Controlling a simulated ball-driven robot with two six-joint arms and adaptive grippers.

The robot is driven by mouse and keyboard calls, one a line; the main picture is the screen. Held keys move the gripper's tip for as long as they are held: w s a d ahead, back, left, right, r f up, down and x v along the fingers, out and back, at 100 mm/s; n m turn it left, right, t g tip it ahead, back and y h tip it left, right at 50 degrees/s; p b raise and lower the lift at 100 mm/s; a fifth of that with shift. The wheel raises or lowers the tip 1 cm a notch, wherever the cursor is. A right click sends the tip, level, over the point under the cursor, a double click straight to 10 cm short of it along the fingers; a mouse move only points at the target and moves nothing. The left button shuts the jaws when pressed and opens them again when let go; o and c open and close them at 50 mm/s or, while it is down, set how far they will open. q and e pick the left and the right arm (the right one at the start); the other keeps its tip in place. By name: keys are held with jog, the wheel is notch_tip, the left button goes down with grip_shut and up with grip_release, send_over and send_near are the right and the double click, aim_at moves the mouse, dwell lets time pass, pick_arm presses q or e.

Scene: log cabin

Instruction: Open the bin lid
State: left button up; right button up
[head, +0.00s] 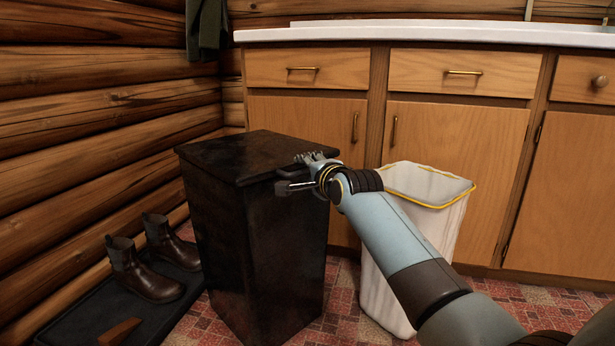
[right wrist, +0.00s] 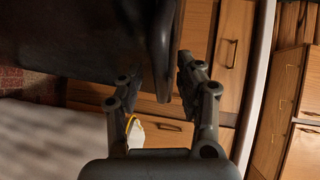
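The black bin (head: 255,240) stands upright on the floor, left of the middle in the head view. Its lid (head: 245,152) lies flat and closed on top. My right gripper (head: 294,173) is at the lid's right front edge, with its fingers apart, one higher and one lower. In the right wrist view, a dark lip or handle (right wrist: 161,55) of the lid reaches between the open fingers (right wrist: 160,86). A gap shows on the right finger's side; contact on the left finger's side is unclear. My left gripper is not in view.
A white bin (head: 384,285) with a yellow rim stands right of the black bin, partly behind my right arm. Wooden cabinets (head: 455,150) are behind. Brown boots (head: 145,272) sit on a dark tray by the log wall at left. Dark clothing (head: 207,28) hangs above.

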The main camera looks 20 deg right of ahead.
jog(key=shift+w, duration=0.2)
jog(key=shift+c, duration=0.4)
grip_shut()
jog(key=shift+f, duration=0.1)
